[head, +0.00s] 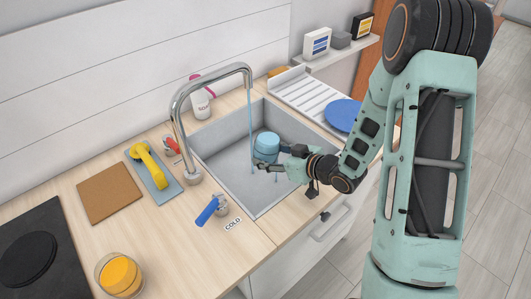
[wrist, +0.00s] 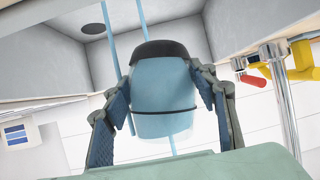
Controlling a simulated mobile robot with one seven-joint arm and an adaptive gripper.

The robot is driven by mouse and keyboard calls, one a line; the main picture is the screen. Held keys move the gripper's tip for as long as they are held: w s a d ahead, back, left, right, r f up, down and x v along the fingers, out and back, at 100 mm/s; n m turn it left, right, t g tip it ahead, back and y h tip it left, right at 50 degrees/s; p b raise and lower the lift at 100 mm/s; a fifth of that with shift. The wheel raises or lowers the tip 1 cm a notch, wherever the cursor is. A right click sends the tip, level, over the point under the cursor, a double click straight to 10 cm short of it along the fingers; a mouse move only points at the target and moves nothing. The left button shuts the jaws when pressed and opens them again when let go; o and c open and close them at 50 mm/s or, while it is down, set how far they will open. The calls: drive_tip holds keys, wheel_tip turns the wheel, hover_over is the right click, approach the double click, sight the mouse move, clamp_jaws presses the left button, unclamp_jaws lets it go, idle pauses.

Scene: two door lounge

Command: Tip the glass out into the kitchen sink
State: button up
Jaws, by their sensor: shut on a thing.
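My gripper (head: 270,158) is shut on the light blue glass (head: 266,143), inside the grey kitchen sink (head: 222,150). In the wrist view, my gripper (wrist: 162,106) has its two fingers on either side of the glass (wrist: 160,92). That view is upside down, with the sink floor at the top, and the glass's dark end points toward it. A thin blue stream (head: 250,105) falls from the chrome tap (head: 176,105) beside the glass.
A blue cold lever (head: 207,211) and a red lever (head: 172,145) flank the tap. A rack with a blue plate (head: 343,114) stands right of the sink.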

sight(277, 149)
drive_tip(key=shift+w+d+r+p, duration=0.1)
drive_tip(key=shift+r+p, duration=0.15)
drive_tip(key=shift+p, duration=0.2)
drive_tip(key=shift+w+d+r+m+y+p, duration=0.25)
drive_tip(key=shift+m+p, duration=0.25)
drive_tip(key=shift+p, duration=0.25)
drive_tip(key=shift+g+y, duration=0.25)
drive_tip(key=shift+g, duration=0.05)
drive_tip(key=shift+d+f, duration=0.1)
idle(0.3)
drive_tip(key=shift+w+d+f+m+y+p, duration=0.3)
drive_tip(key=shift+m+y+p, duration=0.1)
drive_tip(key=shift+m+p, duration=0.3)
drive_tip(key=shift+g, duration=0.3)
idle(0.6)
drive_tip(key=shift+w+d+r+m+y+p, duration=0.3)
drive_tip(key=shift+d+r+m+y+p, duration=0.15)
drive_tip(key=shift+p, duration=0.25)
drive_tip(key=shift+a, duration=0.1)
